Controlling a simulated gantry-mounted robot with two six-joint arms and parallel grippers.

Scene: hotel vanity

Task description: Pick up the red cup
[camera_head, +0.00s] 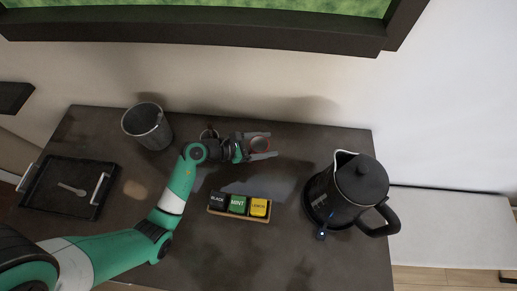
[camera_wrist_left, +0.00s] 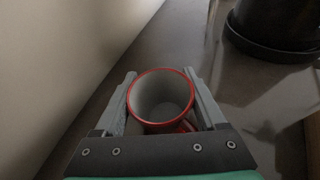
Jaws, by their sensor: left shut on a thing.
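The red cup (camera_head: 260,144) stands near the back middle of the dark vanity top, upright with a red rim and a grey-white inside. In the left wrist view the cup (camera_wrist_left: 161,98) sits between the two fingers, its handle at the lower right. My left gripper (camera_head: 262,145) comes in from the left and is shut on the cup, one finger on each side. It also shows in the left wrist view (camera_wrist_left: 163,88). Whether the cup touches the surface I cannot tell. My right gripper is not in view.
A black kettle (camera_head: 350,188) on its base stands at the right. A wooden box of tea packets (camera_head: 238,217) lies in front of the cup. A grey bin (camera_head: 148,127) stands at the back left. A black tray (camera_head: 48,199) with a spoon (camera_head: 72,189) lies at the far left.

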